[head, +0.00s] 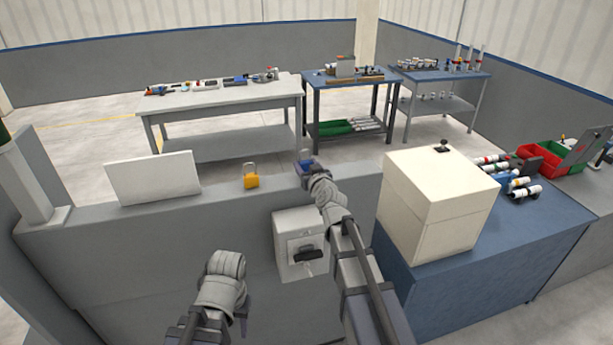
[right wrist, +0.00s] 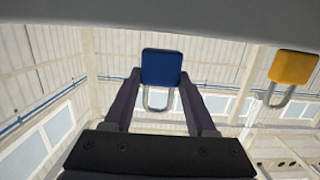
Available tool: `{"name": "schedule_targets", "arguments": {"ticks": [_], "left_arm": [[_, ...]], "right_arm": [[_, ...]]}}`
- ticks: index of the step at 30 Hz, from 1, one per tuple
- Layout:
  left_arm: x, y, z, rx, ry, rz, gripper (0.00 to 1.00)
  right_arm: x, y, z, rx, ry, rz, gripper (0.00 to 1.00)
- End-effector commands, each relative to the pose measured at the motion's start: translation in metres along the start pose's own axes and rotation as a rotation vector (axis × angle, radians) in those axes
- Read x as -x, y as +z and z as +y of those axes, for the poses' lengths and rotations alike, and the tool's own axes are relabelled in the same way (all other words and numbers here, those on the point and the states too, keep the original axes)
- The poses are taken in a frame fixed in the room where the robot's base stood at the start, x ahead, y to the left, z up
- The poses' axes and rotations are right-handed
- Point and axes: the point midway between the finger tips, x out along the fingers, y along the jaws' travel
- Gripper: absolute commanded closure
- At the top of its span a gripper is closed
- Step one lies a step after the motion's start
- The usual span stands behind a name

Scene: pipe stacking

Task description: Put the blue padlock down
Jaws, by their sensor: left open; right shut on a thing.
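The blue padlock (head: 306,166) is at the tips of my right gripper (head: 312,168), over the top of the grey low wall (head: 225,192). In the right wrist view, the blue padlock (right wrist: 161,68) sits between the two fingers of my right gripper (right wrist: 160,85), which is shut on it. Its grey shackle shows. That view is upside down, and a gap shows between the padlock body and the grey ledge (right wrist: 190,18). My left gripper (head: 242,308) is low in front of the wall, open; its fingers are mostly hidden.
A yellow padlock (head: 251,181) stands on the wall top, left of the blue one; it also shows in the right wrist view (right wrist: 293,67). A white panel (head: 152,178) stands further left. A large white box (head: 440,205) on a blue bench (head: 510,250) is to the right.

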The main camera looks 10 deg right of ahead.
Motion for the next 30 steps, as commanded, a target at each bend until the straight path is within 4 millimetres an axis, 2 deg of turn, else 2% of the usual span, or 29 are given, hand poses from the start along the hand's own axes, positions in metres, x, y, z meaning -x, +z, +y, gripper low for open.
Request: {"name": "schedule_targets", "arguments": {"ticks": [1,3,11,16,17,24,30], "left_arm": [[-0.0132,-0.0008,0.0012,-0.002,0.000,0.000,0.50],[-0.0174,-0.0010,0.0016,-0.003,-0.001,0.000,0.50],[-0.0148,-0.0009,0.0013,-0.004,-0.001,0.000,0.50],[-0.0201,-0.0012,0.0018,-0.005,-0.001,0.000,0.50],[-0.0183,-0.0011,0.0016,-0.005,-0.001,0.000,0.50],[-0.0180,-0.0010,0.0016,-0.004,-0.001,0.000,0.50],[-0.0179,-0.0010,0.0016,-0.004,-0.001,0.000,0.50]], "right_arm": [[-0.0020,0.0130,0.0001,0.000,0.000,0.000,1.00],[-0.0025,0.0172,0.0001,0.000,0.000,0.000,1.00],[-0.0021,0.0146,0.0001,0.000,0.000,0.000,1.00],[-0.0030,0.0200,0.0001,0.000,0.000,0.000,1.00],[-0.0027,0.0182,0.0000,0.000,0.000,0.000,0.40],[-0.0027,0.0179,0.0001,0.000,0.000,0.000,0.13],[-0.0027,0.0179,0.0001,0.000,0.000,0.000,0.13]]}}
